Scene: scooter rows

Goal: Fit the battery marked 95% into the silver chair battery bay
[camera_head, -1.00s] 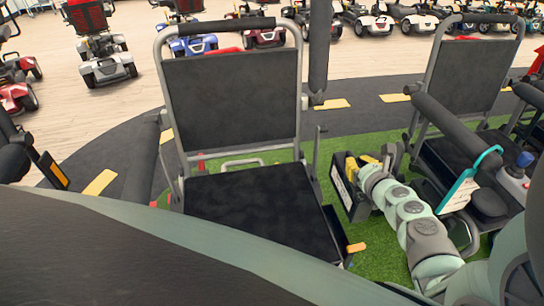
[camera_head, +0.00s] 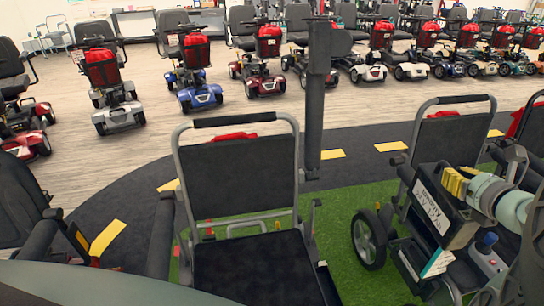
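My gripper (camera_head: 468,186) is at the right and is shut on the yellow grip of a black battery (camera_head: 436,205). The battery hangs tilted in the air, with a white label on its near face; I cannot read a percentage on it. Behind it stands a wheelchair (camera_head: 364,238) with a grey frame. A silver-framed chair (camera_head: 290,150) with a black back and seat stands in the middle, apart from the battery. I cannot make out a battery bay on either chair, and the battery covers part of the right one.
A dark upright post (camera_head: 315,100) stands behind the middle chair. A teal-edged tag (camera_head: 438,262) and a joystick (camera_head: 487,243) are below the battery. Green turf (camera_head: 335,212) between the chairs is clear. Rows of scooters (camera_head: 268,60) stand farther back.

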